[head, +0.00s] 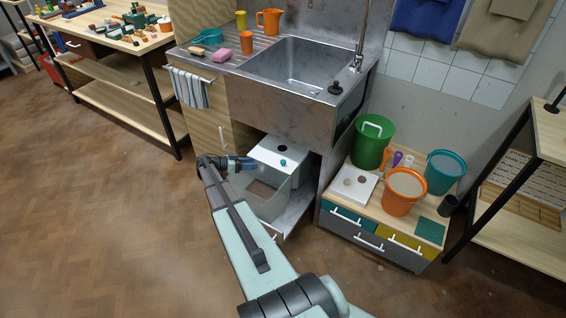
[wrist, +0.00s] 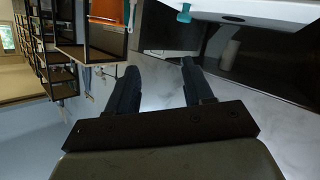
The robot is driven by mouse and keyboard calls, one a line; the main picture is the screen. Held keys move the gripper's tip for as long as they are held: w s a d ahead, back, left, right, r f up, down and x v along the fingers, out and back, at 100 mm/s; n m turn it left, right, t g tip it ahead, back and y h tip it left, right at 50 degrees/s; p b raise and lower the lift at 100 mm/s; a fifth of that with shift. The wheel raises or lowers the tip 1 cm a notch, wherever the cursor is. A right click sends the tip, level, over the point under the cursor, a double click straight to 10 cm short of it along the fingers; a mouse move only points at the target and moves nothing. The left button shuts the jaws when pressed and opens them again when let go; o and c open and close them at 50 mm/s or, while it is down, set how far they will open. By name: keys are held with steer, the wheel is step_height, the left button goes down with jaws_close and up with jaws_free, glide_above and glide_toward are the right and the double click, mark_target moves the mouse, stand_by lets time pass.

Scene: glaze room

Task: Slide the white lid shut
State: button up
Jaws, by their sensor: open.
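The white lid (head: 290,150) lies on a pale grey, see-through bin (head: 270,204) under the sink. It has a small teal knob (head: 283,162) and a dark round spot. The lid covers the back part of the bin; the front part looks open. My gripper (head: 252,164) is just left of the knob in the head view, around the lid's left edge; I cannot tell whether it touches. In the wrist view my gripper (wrist: 158,68) is open with nothing between its fingers. The lid (wrist: 248,8) and knob (wrist: 184,15) show at the top there, beyond the fingertips.
The bin stands on a pale pull-out shelf (head: 294,216) below the steel sink (head: 290,103). A wooden cabinet door (head: 239,146) is left of it. A low drawer unit (head: 353,226) with an orange bucket (head: 400,200) is close on the right. The floor in front is clear.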

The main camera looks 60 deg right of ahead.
steer(key=s+d+m+g+h, duration=0.25)
steer(key=d+m, duration=0.25)
steer(key=d, duration=0.5)
glide_toward(283, 161)
steer(key=x, duration=0.3)
steer(key=shift+g+y, duration=0.25)
steer(key=shift+y, duration=0.2)
steer(key=x, duration=0.7)
steer(key=shift+w+d, duration=0.1)
steer(key=shift+d, duration=0.05)
steer(key=shift+c, duration=0.2)
jaws_close()
